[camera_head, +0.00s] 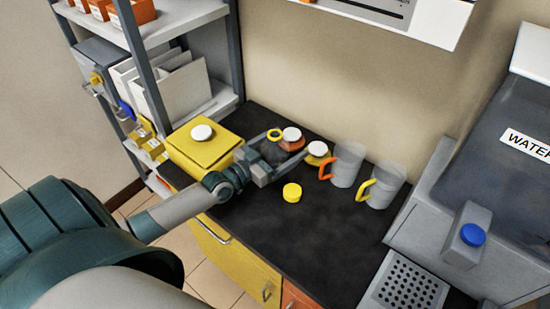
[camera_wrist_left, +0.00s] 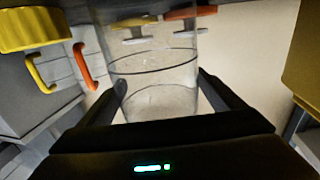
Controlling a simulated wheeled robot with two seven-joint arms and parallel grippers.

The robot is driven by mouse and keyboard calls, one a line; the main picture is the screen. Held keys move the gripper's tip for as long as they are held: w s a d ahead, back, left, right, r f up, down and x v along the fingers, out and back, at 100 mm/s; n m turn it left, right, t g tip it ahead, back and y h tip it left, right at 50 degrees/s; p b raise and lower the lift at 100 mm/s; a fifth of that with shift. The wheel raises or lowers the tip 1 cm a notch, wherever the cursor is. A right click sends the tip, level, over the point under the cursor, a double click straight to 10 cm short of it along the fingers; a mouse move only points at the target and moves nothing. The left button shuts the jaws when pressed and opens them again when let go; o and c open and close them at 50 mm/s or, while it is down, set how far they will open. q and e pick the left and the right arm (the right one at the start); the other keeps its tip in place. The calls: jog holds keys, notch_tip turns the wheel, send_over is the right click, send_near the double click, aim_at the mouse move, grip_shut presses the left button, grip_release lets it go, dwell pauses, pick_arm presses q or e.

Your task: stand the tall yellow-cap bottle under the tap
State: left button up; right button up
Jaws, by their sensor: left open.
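A clear, tall cylinder, apparently the bottle (camera_wrist_left: 152,75), stands between the open fingers of my left gripper (camera_wrist_left: 168,98) in the left wrist view. In the head view its body is mostly hidden by the left gripper (camera_head: 283,152), and a yellow ring (camera_head: 274,134) shows just behind the fingers, probably at its top. A solid yellow cap (camera_head: 292,192) sits on the dark counter in front of the gripper; it looms large in the wrist view (camera_wrist_left: 35,28). The tap (camera_head: 470,236), with a blue button, is far right above a perforated drip tray (camera_head: 404,284). My right gripper is not in view.
Clear jugs with an orange handle (camera_head: 326,165) and a yellow handle (camera_head: 364,190) stand between gripper and tap. White-knobbed orange (camera_head: 293,146) and yellow (camera_head: 317,159) pieces are close behind the fingers. A yellow box (camera_head: 197,147) is at left. The front counter (camera_head: 310,235) is clear.

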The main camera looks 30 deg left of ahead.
pick_arm(q)
jog(key=shift+c, duration=0.7)
jog(key=c, duration=1.4)
jog(key=shift+r, duration=0.15)
notch_tip(320, 180, up, 10)
jog(key=shift+f+b, duration=0.1)
jog(key=shift+b, duration=0.4)
